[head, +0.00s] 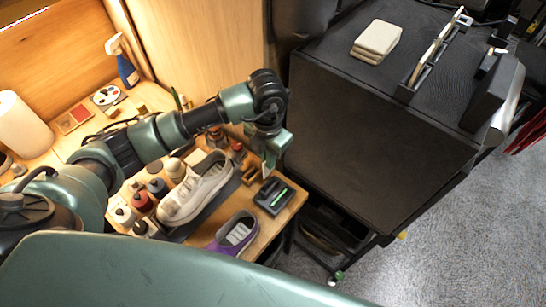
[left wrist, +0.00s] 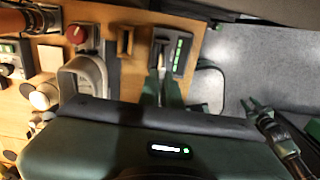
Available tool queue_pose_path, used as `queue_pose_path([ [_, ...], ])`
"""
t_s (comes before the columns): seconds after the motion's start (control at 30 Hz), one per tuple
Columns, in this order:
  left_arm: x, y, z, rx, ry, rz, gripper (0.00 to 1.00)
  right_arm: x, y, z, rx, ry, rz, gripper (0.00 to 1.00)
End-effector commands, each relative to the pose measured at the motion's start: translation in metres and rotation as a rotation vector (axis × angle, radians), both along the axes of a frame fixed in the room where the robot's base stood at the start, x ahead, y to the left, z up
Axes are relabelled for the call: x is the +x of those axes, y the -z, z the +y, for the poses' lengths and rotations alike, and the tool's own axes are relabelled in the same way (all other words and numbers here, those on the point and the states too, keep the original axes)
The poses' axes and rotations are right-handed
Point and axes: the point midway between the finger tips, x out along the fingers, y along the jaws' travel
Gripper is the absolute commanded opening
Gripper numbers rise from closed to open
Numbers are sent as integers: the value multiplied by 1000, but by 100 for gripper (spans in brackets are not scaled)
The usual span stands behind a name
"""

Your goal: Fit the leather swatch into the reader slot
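The reader (head: 272,197) is a dark box with a lit green strip, near the right edge of the wooden bench. It also shows in the left wrist view (left wrist: 180,52), just right of my left fingertips. My left gripper (head: 269,164) hangs beside and above the reader. In the left wrist view its green fingers (left wrist: 161,80) are close together around a thin, pale grey-brown piece, which looks like the leather swatch (left wrist: 160,54), seen nearly edge-on. The swatch is apart from the slot as far as I can tell. My right gripper (left wrist: 254,107) shows open and empty over the floor.
A white sneaker (head: 196,190) and a purple shoe (head: 235,232) lie left of the reader, with several bottles behind. A small wooden holder (left wrist: 125,40) stands near the reader. A large black box (head: 360,130) stands right of the bench.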

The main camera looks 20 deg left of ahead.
Motion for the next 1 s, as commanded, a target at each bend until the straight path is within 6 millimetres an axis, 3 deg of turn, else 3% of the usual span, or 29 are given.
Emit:
queue_pose_path([
  [0.33, 0, 1, 0, 0, 0, -1, 0, 0, 6, -1, -1, -1, 0, 36],
  [1.0, 0, 57, 0, 0, 0, 0, 0, -1, 54, -2, -3, -2, 0, 36],
])
